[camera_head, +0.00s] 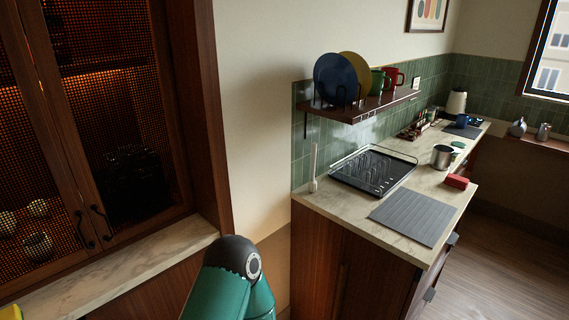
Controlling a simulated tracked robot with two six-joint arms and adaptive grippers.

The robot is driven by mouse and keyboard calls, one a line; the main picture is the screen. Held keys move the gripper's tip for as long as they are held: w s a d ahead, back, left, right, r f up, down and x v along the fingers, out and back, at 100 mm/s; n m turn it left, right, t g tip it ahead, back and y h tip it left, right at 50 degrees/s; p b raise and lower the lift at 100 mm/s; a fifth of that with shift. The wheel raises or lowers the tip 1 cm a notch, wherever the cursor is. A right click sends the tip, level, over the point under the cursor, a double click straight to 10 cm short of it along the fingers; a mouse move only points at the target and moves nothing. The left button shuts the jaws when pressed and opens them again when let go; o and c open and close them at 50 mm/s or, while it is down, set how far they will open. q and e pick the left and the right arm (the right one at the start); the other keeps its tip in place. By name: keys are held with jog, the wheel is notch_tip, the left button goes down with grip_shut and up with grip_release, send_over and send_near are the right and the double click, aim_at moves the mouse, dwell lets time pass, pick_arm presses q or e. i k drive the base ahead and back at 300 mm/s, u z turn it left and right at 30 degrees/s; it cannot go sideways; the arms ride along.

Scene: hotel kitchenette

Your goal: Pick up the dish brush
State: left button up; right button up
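A slim white upright item that looks like the dish brush (314,165) stands at the near left corner of the marble counter (348,213), close to the green tiled wall. Its narrow handle points up and its wider end is at the counter top. It is left of the black dish rack and apart from it. A teal link of my arm shows at the bottom centre, below and left of the counter. Neither of my grippers is in view.
A black dish rack (373,170), grey ribbed mat (414,215), red sponge (456,181) and metal canister (441,157) are on the counter. A shelf (362,104) with plates and mugs hangs above. A tall mesh-door cabinet (120,120) stands left. Floor at right is clear.

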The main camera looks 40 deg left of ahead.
aim_at(312, 187)
jog(key=u, duration=0.5)
jog(key=i, duration=1.15)
jog(key=u, duration=1)
jog(key=i, duration=0.5)
jog(key=u, duration=0.3)
jog(key=k, duration=0.9)
jog(key=u, duration=0.2)
jog(key=i, duration=0.9)
jog(key=z, duration=0.05)
